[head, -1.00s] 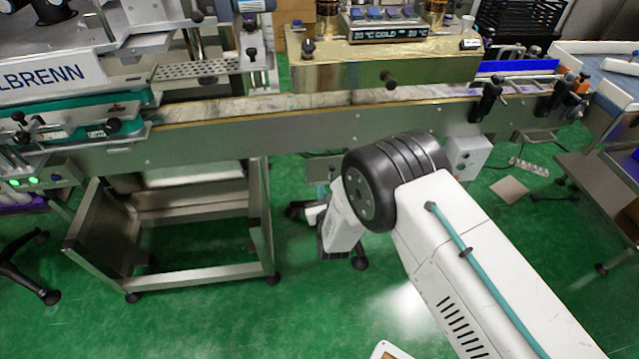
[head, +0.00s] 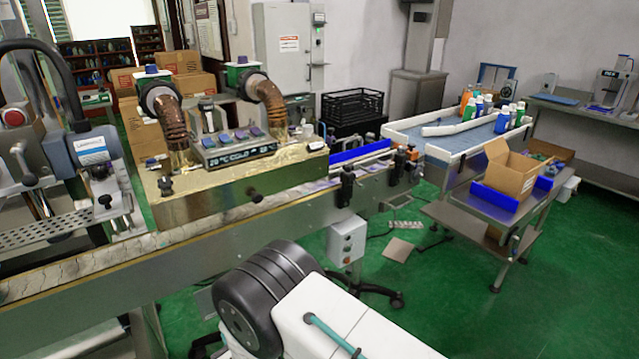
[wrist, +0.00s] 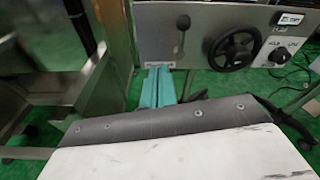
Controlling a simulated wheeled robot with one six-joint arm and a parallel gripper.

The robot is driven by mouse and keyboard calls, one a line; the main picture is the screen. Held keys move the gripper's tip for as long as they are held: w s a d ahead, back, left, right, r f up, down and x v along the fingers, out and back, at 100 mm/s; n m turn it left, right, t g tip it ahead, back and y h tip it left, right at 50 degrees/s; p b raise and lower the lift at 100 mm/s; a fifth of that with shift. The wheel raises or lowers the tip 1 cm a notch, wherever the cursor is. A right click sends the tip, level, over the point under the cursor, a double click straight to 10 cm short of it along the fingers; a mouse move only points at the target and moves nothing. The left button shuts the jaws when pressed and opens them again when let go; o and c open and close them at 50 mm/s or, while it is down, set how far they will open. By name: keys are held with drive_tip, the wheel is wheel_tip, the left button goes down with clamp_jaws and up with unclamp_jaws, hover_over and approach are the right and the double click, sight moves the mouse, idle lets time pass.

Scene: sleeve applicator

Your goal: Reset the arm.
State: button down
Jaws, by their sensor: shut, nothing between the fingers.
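My gripper (wrist: 157,86) shows in the wrist view as two teal fingers side by side, shut with nothing between them. They point toward the side panel of the conveyor machine, below a lever and a black handwheel (wrist: 233,46). I cannot tell how far they are from the panel. In the head view only my arm's white link and dark joint show at the bottom; the gripper itself is out of sight there.
The conveyor (head: 215,235) runs across the head view, with a gold heating unit (head: 235,180) on it. A steel table (head: 480,222) with an open cardboard box (head: 512,170) stands at right. Green floor (head: 420,320) is clear at lower right.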

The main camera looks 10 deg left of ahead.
drive_tip(key=s+d+f+n+g+h, duration=0.3)
drive_tip(key=s+d+f+n+g, duration=0.15)
drive_tip(key=f+n, duration=0.4)
drive_tip(key=s+d+r+n+g+h, duration=0.2)
drive_tip(key=d+r+n+g+h, duration=0.5)
drive_tip(key=d+r, duration=1.2)
drive_tip(key=s+d+r+n+g+h, duration=0.1)
drive_tip(key=s+d+r+n+g, duration=0.1)
drive_tip(key=d+r+n, duration=1.3)
drive_tip(key=s+d+r+m+t, duration=0.1)
drive_tip(key=s+d+r+m, duration=0.1)
drive_tip(key=s+d+r, duration=0.5)
drive_tip(key=s+d+r+m+t, duration=0.1)
drive_tip(key=s+d+r+m, duration=0.2)
drive_tip(key=s+d+r, duration=0.4)
drive_tip(key=d+r, duration=0.7)
drive_tip(key=shift+s+d+t, duration=0.15)
drive_tip(key=shift+d+t, duration=0.15)
drive_tip(key=shift+t, duration=0.05)
drive_tip(key=shift+m, duration=0.25)
